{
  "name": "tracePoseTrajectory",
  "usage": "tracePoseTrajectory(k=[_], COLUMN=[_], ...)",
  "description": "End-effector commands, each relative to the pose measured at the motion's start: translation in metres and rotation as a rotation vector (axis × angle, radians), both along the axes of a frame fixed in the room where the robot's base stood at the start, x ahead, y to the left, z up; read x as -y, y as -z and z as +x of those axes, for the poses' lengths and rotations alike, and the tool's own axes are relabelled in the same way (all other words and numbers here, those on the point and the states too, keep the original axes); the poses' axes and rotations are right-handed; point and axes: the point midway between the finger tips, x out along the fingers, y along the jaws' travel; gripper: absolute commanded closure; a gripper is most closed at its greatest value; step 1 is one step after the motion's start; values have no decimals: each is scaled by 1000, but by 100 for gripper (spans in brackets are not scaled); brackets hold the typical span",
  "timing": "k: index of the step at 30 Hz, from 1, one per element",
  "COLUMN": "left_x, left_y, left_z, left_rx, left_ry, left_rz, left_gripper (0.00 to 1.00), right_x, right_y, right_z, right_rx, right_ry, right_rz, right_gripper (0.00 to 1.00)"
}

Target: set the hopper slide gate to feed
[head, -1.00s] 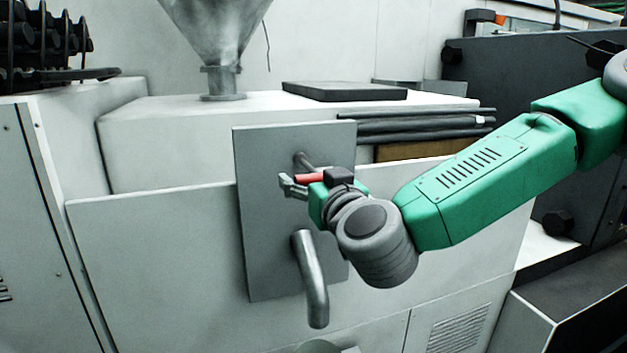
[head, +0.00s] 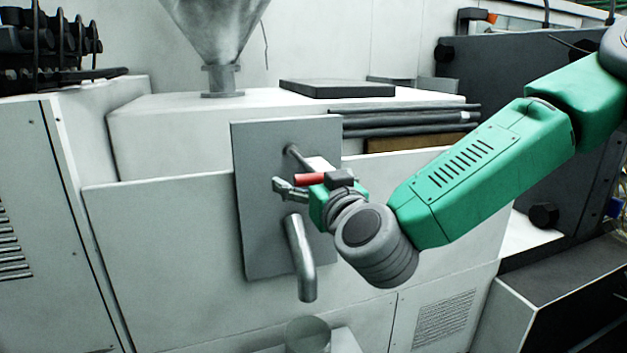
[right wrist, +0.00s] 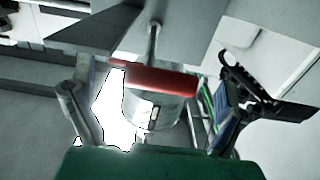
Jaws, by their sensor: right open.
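The slide gate's red handle (head: 309,179) sits at the end of a thin metal rod that sticks out of a grey plate (head: 260,220) below the metal hopper (head: 213,25). My right gripper (head: 292,188) is at the handle, in front of the plate. In the right wrist view, the red handle (right wrist: 162,80) lies crosswise between the spread fingers of my right gripper (right wrist: 155,88), with gaps on both sides. The fingers are open and do not clearly touch it. My left gripper is out of view.
A bent metal spout (head: 301,262) comes out of the plate just below my gripper. A clear round container (head: 307,335) stands under it. Dark rods (head: 415,122) and a black slab (head: 337,89) lie on the machine top.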

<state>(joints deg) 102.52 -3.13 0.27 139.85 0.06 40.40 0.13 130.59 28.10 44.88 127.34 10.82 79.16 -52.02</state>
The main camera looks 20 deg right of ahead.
Motion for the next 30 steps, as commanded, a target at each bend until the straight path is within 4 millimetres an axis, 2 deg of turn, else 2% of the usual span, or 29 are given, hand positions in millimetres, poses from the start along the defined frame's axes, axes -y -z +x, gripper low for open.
tracePoseTrajectory(k=[7, 15, 19, 30], left_x=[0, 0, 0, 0], left_y=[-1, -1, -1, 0], left_z=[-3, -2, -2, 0], left_rx=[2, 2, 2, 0], left_ry=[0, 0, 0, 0], left_rz=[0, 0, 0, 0], left_gripper=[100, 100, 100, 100], right_x=[0, 2, 3, 4], right_y=[-1, 0, 1, 1], right_z=[-8, -53, -67, -74], right_rx=[3, 1, -1, -1], right_ry=[0, -2, -1, 1], right_rz=[-1, -2, -1, 1], right_gripper=[5, 5, 5, 5])
